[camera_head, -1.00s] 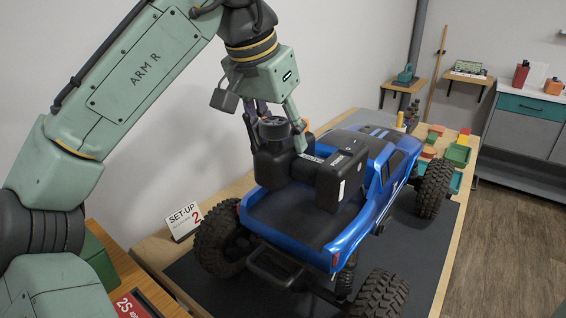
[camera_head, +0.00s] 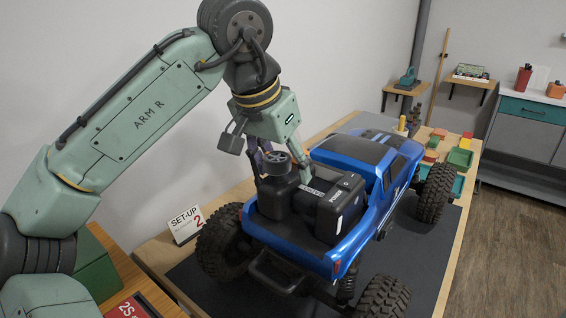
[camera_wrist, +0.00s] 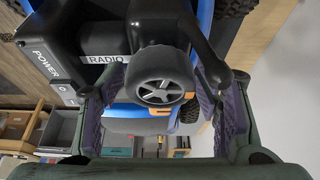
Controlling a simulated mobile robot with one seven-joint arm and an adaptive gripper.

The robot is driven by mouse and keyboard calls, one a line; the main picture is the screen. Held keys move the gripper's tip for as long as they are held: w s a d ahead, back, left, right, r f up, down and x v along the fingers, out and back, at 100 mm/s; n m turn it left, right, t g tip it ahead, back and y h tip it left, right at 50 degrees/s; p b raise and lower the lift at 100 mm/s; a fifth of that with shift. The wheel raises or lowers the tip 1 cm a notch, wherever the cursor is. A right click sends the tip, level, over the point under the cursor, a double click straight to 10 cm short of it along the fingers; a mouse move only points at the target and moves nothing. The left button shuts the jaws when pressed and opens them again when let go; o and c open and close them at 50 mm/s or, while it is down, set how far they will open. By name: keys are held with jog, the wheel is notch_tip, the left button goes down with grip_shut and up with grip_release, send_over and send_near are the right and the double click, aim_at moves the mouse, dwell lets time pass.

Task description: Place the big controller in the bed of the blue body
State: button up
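The big controller is a black box with a steering wheel and a block marked POWER (camera_head: 340,207). It is in the bed of the blue body (camera_head: 365,238), behind the cab. I cannot tell if its underside touches the bed floor. In the wrist view its ridged wheel (camera_wrist: 160,77) and a RADIO label show close up. The wrist view also shows both dark finger pads (camera_wrist: 160,105) beside the wheel. The fingertips are partly hidden.
The blue truck stands on a dark mat (camera_head: 425,250) on a wooden table, with large black tyres (camera_head: 381,297). A SET-UP 2 card (camera_head: 185,223) stands at left. Coloured trays (camera_head: 459,158) and small parts lie behind the truck at right.

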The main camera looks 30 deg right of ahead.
jog(key=shift+o, duration=0.5)
jog(key=shift+a+r, duration=0.1)
jog(key=shift+r, duration=0.45)
jog(key=v, duration=1.1)
jog(key=shift+s+a, duration=0.1)
